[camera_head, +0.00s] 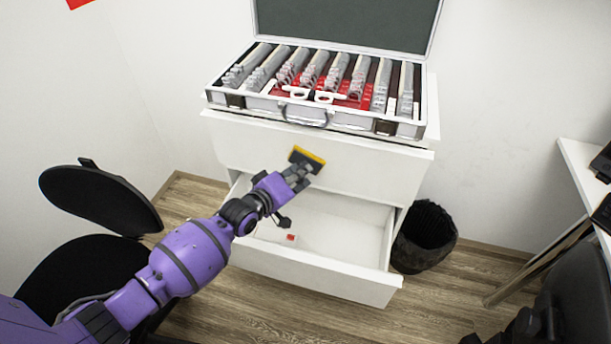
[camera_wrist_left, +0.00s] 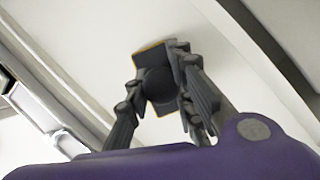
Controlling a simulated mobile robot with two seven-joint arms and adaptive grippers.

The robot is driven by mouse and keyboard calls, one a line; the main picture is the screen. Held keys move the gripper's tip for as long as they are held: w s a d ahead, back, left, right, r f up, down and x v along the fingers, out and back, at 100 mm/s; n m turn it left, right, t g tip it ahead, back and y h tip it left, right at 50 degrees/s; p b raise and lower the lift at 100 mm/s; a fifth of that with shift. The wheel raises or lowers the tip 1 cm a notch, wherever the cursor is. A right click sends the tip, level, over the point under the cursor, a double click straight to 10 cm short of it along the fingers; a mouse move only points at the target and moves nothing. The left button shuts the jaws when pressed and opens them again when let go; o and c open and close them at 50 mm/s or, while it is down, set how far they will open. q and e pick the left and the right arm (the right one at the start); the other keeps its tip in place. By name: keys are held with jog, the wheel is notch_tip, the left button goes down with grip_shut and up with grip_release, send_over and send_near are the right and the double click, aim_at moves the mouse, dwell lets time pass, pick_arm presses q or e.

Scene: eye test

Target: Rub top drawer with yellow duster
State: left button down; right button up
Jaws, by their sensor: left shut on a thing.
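The yellow duster (camera_head: 309,156) has a dark body and a yellow edge. My left gripper (camera_head: 299,173) is shut on it and holds it at the front of the closed top drawer (camera_head: 365,168); I cannot tell whether it touches. In the left wrist view the duster (camera_wrist_left: 158,85) sits between the fingers of my left gripper (camera_wrist_left: 160,95), its dark side toward the camera, with only a thin yellow edge showing. The white drawer front (camera_wrist_left: 90,45) lies behind it. My right gripper is not in view.
The lower drawer (camera_head: 310,272) is pulled out, with a small red and white item (camera_head: 290,238) inside. An open lens case (camera_head: 345,118) stands on the cabinet. A black bin (camera_head: 424,238) is at the right, a black chair (camera_head: 100,198) at the left, a white desk (camera_head: 585,175) far right.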

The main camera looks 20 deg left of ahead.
pick_arm(q)
jog(key=a, duration=0.3)
jog(key=shift+w+r, duration=0.25)
jog(key=shift+r, duration=0.05)
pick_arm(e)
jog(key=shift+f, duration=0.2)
pick_arm(q)
jog(key=shift+s, duration=0.1)
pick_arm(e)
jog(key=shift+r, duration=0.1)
